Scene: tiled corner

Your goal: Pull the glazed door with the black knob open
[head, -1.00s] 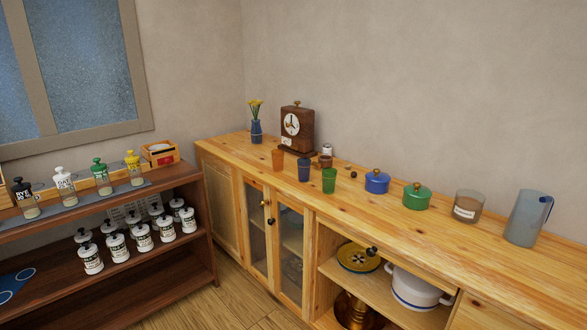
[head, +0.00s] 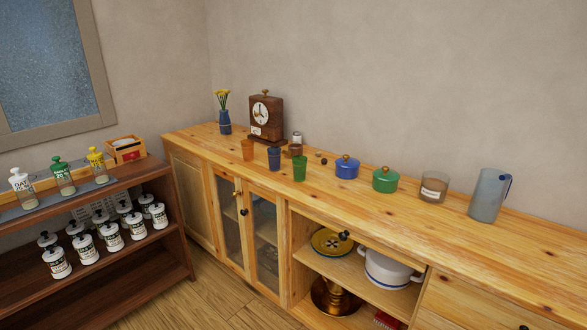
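The wooden cabinet has two narrow glazed doors side by side, both shut. The right glazed door (head: 265,246) has a black knob (head: 244,212) on its left stile. The left glazed door (head: 229,227) has a brass knob (head: 236,193) on its right stile. Dim shelves show behind the glass. Neither of my grippers is in view.
Cups, pots and a jug (head: 489,195) stand on the counter. A dark shelf unit (head: 150,257) is left; floor (head: 205,300) between is clear.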

